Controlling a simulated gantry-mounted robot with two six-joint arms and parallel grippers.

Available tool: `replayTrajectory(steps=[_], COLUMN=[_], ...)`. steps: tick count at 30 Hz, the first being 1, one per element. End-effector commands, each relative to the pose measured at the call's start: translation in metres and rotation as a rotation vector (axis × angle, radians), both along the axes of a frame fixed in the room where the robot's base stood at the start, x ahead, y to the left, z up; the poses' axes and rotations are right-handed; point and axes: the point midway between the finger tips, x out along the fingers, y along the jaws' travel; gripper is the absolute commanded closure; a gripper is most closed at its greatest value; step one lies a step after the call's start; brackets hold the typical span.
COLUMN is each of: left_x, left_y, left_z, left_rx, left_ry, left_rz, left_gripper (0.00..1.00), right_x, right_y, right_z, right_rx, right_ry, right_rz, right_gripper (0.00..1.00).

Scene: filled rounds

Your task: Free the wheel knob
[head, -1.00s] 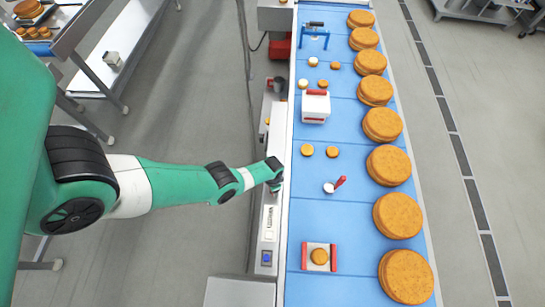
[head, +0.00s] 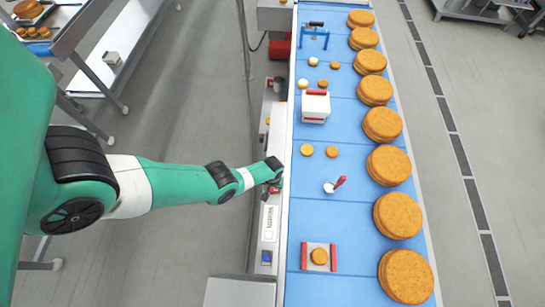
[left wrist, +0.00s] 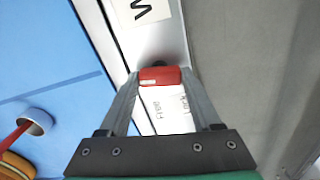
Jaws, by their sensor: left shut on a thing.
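The wheel knob is a small red grip (left wrist: 160,76) on the pale side rail of the conveyor. A white label (left wrist: 165,110) beside it carries small upside-down words that look like "Free" and "Lock". In the left wrist view my left gripper (left wrist: 159,78) is shut on the knob, with a finger on each side of it. In the head view my left gripper (head: 272,184) is at the rail, and a bit of the red knob (head: 274,190) shows below the wrist. Its mount is mostly hidden. My right gripper is not in view.
The blue belt (head: 330,215) lies right of the rail, with large orange-brown rounds (head: 405,277) along its far edge. A white cup with a red handle (head: 330,187) and a red-sided holder (head: 319,257) stand nearby. A blue button (head: 267,257) is on the rail.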

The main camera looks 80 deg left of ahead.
Motion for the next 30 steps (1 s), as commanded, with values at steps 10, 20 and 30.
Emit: replayTrajectory(steps=[10,20,30], left_x=[0.0,0.0,-0.0001], left_y=[0.0004,0.0004,0.0003], left_z=[-0.0008,-0.0009,-0.0007], left_rx=[0.001,0.001,0.0], left_ry=[-0.002,-0.002,-0.001], left_rz=[0.16,0.194,0.194], left_gripper=[0.91,0.9,0.17], right_x=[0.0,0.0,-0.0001], right_y=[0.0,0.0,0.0], right_z=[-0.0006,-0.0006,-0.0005], right_rx=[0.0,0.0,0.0], right_ry=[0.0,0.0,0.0], right_rz=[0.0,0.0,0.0], right_gripper=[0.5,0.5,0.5])
